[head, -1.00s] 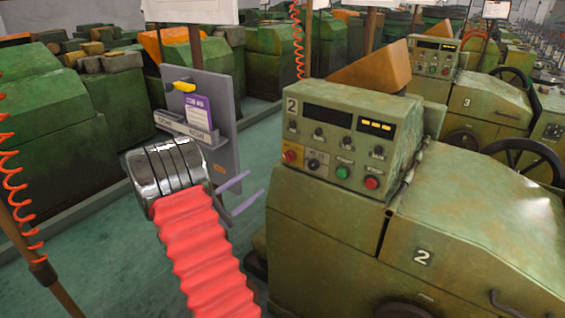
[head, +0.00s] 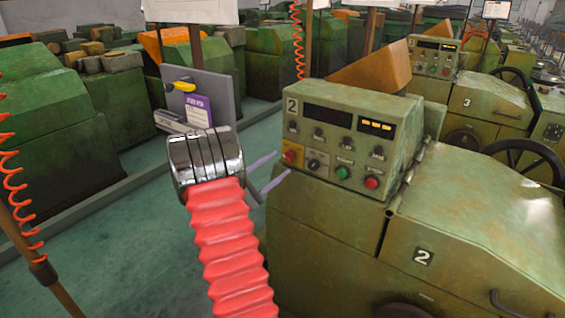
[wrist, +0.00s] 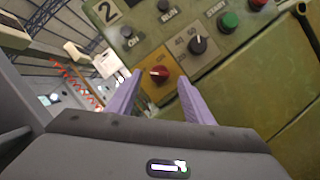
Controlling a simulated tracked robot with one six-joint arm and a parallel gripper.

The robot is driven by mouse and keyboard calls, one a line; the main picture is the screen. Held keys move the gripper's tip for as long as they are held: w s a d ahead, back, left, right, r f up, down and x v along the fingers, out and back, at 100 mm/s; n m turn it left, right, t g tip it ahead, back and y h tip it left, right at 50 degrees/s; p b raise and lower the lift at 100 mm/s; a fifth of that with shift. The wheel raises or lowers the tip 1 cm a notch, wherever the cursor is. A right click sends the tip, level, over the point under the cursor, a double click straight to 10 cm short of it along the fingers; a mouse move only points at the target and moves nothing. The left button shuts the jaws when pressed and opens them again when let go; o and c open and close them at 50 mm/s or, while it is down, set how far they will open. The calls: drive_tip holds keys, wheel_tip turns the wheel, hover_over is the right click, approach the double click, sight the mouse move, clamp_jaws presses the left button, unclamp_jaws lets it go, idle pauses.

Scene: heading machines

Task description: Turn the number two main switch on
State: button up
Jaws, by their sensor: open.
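The number two machine's control panel (head: 331,139) stands right of centre in the head view, marked with a "2" plate. Its main switch is a red knob (head: 290,156) on a yellow plate at the panel's lower left. In the wrist view the red switch (wrist: 158,73) sits on the yellow plate (wrist: 157,91), its pale pointer lying roughly sideways in the picture. My gripper (head: 282,164) is open and empty, its two purple fingers reaching toward the panel's left edge. In the wrist view my gripper (wrist: 153,78) has the switch between its fingertips, just beyond them; contact cannot be told.
A black dial (wrist: 197,45) and a green start button (wrist: 229,21) lie close to the switch. A red button (head: 371,183) is further right. A grey stand with a purple card (head: 197,110) is behind my arm. Machine number three (head: 480,105) stands behind at right.

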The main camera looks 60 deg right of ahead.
sight(289, 156)
drive_tip(key=shift+x, duration=1.55)
drive_tip(key=shift+c, duration=0.6)
drive_tip(key=c, duration=0.9)
